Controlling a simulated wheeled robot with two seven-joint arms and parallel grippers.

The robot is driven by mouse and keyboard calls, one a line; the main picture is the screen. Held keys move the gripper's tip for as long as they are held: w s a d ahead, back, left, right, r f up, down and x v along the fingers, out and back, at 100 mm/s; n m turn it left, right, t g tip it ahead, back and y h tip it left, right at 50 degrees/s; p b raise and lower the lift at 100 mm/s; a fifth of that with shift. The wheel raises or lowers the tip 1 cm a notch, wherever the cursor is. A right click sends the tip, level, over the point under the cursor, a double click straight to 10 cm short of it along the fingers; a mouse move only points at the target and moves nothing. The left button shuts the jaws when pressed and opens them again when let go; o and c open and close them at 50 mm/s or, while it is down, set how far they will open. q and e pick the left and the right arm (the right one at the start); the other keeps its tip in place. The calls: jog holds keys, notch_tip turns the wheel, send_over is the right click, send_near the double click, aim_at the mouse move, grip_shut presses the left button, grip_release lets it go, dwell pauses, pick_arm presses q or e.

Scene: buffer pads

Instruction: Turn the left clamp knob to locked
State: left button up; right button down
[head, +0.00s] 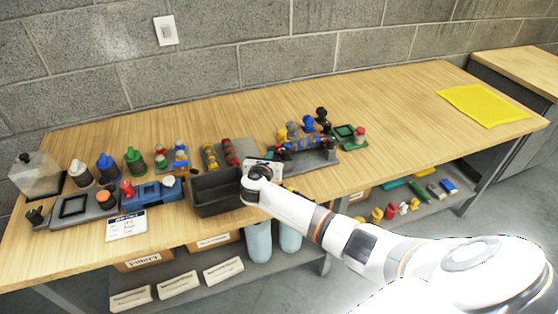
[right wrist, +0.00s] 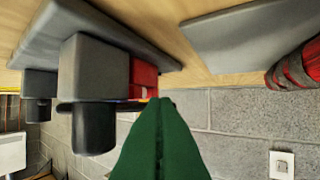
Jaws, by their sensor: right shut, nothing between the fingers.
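The clamp fixture (head: 308,161) is a grey base with a blue and red part, right of centre on the bench. In the right wrist view, which looks upside down, its grey block (right wrist: 92,68) carries a dark round knob (right wrist: 94,130), with a red piece beside it. A second dark knob (right wrist: 38,110) shows further left. I cannot read a locked mark on either. My right gripper (head: 264,170) is at the fixture's left front; its green fingers (right wrist: 160,135) are shut and empty, beside the nearer knob, apparently apart from it. My left gripper is out of view.
A dark open bin (head: 214,199) stands just left of my right gripper. Red rolls (head: 230,152) lie on a grey plate behind it. Several bottles, including a green one (head: 134,161), stand at left. The bench is clear toward the yellow mat (head: 483,104).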

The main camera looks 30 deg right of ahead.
aim_at(275, 152)
jog(key=shift+w+d, duration=0.3)
jog(key=shift+w, duration=0.35)
jog(key=m+g+h, duration=0.1)
jog(key=w+m+g+h, duration=0.1)
jog(key=shift+d+m+g, duration=0.4)
jog(key=shift+w+d+b, duration=0.1)
jog(key=shift+d+b, duration=0.2)
jog(key=shift+b, duration=0.05)
jog(key=shift+w+d, duration=0.1)
jog(key=shift+s+d+r+p, duration=0.1)
jog(key=shift+s+d+p, duration=0.2)
jog(key=shift+s+p, duration=0.35)
jog(key=shift+d+p, duration=0.1)
jog(key=shift+p, duration=0.2)
jog(key=shift+f, duration=0.2)
